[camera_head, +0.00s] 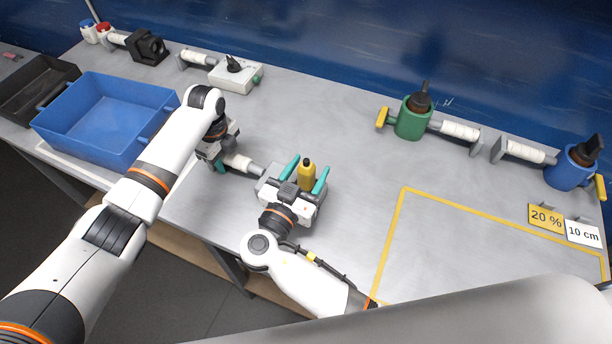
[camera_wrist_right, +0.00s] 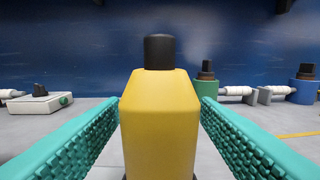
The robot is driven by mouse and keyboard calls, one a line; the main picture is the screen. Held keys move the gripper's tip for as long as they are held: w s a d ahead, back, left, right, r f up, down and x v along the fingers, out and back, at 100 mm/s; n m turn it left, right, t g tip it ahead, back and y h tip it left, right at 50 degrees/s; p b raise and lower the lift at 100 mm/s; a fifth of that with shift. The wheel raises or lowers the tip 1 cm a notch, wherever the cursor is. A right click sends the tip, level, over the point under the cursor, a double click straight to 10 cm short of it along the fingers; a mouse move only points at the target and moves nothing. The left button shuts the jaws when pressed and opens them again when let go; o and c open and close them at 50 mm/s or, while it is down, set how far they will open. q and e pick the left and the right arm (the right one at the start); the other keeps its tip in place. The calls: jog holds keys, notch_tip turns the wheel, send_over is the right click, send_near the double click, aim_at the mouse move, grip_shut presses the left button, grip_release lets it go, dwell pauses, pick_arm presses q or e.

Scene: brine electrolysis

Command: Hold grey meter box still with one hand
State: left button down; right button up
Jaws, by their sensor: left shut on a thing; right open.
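My left gripper (camera_head: 226,162) is shut on a white ribbed handle (camera_head: 238,162) with a grey end, left of my right gripper. In the right wrist view this yellow block (camera_wrist_right: 160,120) stands upright between the fingers (camera_wrist_right: 160,135), with narrow gaps to both.
A blue bin (camera_head: 60,126) and a dark tray stand at the left. A white box with a black knob (camera_head: 238,76) is at the back. A green holder (camera_head: 410,124) and a blue holder (camera_head: 566,174) stand at right. A yellow-taped area right of my right gripper is mostly clear.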

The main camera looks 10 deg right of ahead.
jog(key=shift+x, duration=0.75)
grip_shut()
notch_tip(320, 180, up, 9)
dwell(1.3)
pick_arm(q)
jog(key=c, duration=1)
grip_release()
jog(key=shift+o, duration=0.2)
